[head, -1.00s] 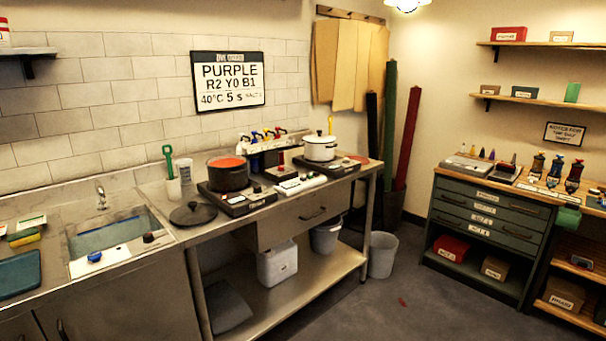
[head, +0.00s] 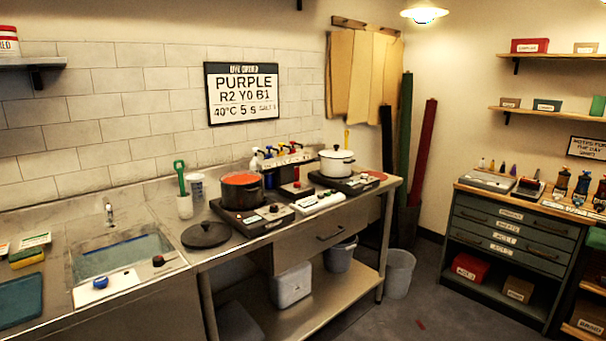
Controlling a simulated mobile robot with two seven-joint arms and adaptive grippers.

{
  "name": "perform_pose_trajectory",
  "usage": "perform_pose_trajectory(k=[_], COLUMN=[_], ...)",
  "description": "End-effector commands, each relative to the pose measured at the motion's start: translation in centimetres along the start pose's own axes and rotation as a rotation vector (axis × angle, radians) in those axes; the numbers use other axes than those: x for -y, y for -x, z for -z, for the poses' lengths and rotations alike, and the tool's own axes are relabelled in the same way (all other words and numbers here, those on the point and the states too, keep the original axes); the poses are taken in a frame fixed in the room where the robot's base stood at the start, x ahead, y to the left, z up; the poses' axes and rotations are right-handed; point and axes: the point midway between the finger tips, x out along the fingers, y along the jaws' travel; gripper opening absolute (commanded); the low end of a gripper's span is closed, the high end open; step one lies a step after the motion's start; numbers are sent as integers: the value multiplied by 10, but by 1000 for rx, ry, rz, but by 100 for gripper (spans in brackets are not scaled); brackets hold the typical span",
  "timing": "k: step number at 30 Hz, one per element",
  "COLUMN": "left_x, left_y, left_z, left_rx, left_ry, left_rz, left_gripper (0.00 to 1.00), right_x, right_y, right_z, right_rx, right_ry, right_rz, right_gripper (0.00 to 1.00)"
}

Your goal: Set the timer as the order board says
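The order board (head: 242,93) hangs on the tiled wall above the steel bench. It reads PURPLE, R2 Y0 B1, 40°C, 5 s, and a smaller salt entry that is hard to read. A white device with several buttons (head: 318,202), possibly the timer, lies at the bench's front edge between the two hot plates; its display is too small to read. A small dark unit with a red button (head: 296,189) sits just behind it. Neither of my grippers is in view.
A dark pot with red contents (head: 242,192) stands on the left hot plate (head: 253,219), a white pot (head: 336,162) on the right one. A black lid (head: 205,235) lies near the sink (head: 122,254). A grey bin (head: 398,273) stands on the floor right of the bench.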

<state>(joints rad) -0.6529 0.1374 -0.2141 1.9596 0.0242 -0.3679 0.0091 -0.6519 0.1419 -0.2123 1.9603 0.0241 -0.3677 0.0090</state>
Motion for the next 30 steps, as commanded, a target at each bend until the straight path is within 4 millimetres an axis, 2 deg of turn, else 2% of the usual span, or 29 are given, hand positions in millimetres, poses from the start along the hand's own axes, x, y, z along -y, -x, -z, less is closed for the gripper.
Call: perform_pose_trajectory(k=[27, 30], left_x=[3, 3], left_y=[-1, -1], left_z=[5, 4], left_rx=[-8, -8], left_ry=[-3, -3], left_rz=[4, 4], left_gripper=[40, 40], right_x=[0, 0], right_y=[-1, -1], right_z=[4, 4], right_rx=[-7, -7], right_ry=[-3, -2], right_rz=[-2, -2], right_gripper=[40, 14])
